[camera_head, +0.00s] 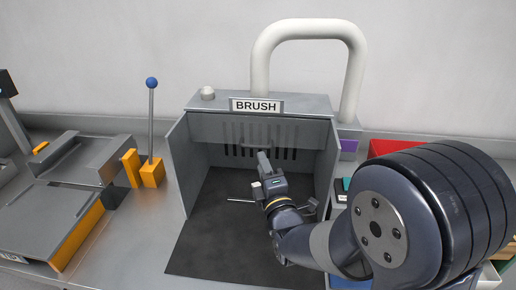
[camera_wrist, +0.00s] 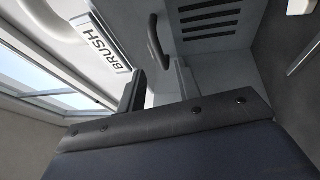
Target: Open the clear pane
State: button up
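The clear pane (camera_head: 211,130) appears as a faint see-through strip across the upper part of the BRUSH booth (camera_head: 178,155); its edges are hard to make out. The back slots show paler through it. My gripper (camera_head: 263,154) is at the middle of the booth front, pointing toward the slots. In the wrist view a dark curved handle (camera_wrist: 154,38) is just beyond my gripper (camera_wrist: 157,82). The two fingers stand apart with nothing between them that I can see. Whether the handle touches a finger is unclear.
A white pipe (camera_head: 262,65) arches behind the booth. A blue-knobbed lever (camera_head: 151,110) and a grey-and-orange machine (camera_head: 55,215) stand to the left. A thin rod (camera_head: 240,200) shows inside the booth.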

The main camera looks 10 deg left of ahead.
aim_at(256, 135)
jog(key=shift+p+x, duration=0.55)
jog(key=shift+x, duration=2.15)
jog(key=shift+c, duration=0.3)
grip_shut()
